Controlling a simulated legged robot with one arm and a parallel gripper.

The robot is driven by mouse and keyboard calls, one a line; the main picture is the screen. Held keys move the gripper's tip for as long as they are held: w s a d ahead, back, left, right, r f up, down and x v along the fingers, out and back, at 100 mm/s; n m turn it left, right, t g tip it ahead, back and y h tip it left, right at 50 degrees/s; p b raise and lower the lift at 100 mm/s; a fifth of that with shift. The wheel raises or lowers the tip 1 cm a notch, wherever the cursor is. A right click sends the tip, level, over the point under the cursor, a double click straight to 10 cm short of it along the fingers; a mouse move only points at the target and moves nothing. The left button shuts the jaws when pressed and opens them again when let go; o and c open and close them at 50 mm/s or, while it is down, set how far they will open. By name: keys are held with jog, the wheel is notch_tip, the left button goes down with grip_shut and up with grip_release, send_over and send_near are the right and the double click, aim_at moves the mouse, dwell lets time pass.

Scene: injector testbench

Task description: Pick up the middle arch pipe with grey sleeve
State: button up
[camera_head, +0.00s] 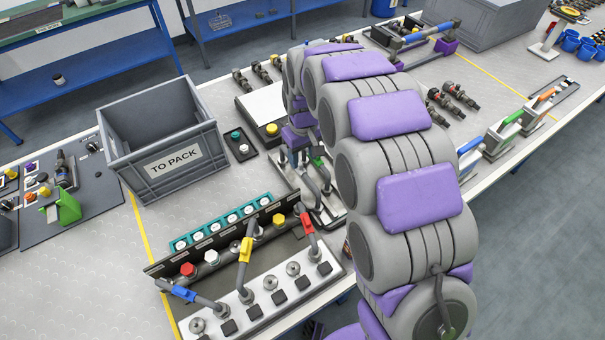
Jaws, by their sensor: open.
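My gripper (299,157) is at the far end of my arm, pointing down over a metal fixture (330,216) on the bench. It is small in view and partly hidden by my arm; the jaws are open. Bent grey arch pipes (324,180) stand on this fixture just below and beside my gripper, one with a green part near its top. I cannot tell which is the middle one with the grey sleeve, nor whether the jaws surround a pipe. In front, a test rack (262,298) carries pipes with blue (176,291), yellow (246,250) and red (306,222) sleeves.
A grey crate labelled TO PACK (172,161) stands left of the fixture. A small black tray (238,143) lies between them. A teal strip of round white caps (222,222) runs behind the rack.

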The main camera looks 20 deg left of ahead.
aim_at(300, 162)
jog(key=shift+a+f, duration=0.1)
jog(key=shift+f, duration=0.5)
jog(key=f, duration=0.2)
jog(key=f+b, duration=0.1)
jog(key=a+f, duration=0.1)
jog(key=f, duration=0.1)
jog(key=shift+w+f, duration=0.3)
jog(key=shift+f, duration=0.05)
jog(key=shift+d, duration=0.35)
jog(key=shift+a+f, duration=0.15)
jog(key=shift+a, duration=0.7)
jog(key=c, duration=0.5)
jog(key=shift+a, duration=0.1)
jog(key=shift+c, duration=0.6)
jog(key=shift+d, duration=0.35)
jog(key=shift+c, duration=1.4)
jog(key=shift+d, duration=0.4)
grip_shut()
jog(key=shift+a, duration=0.15)
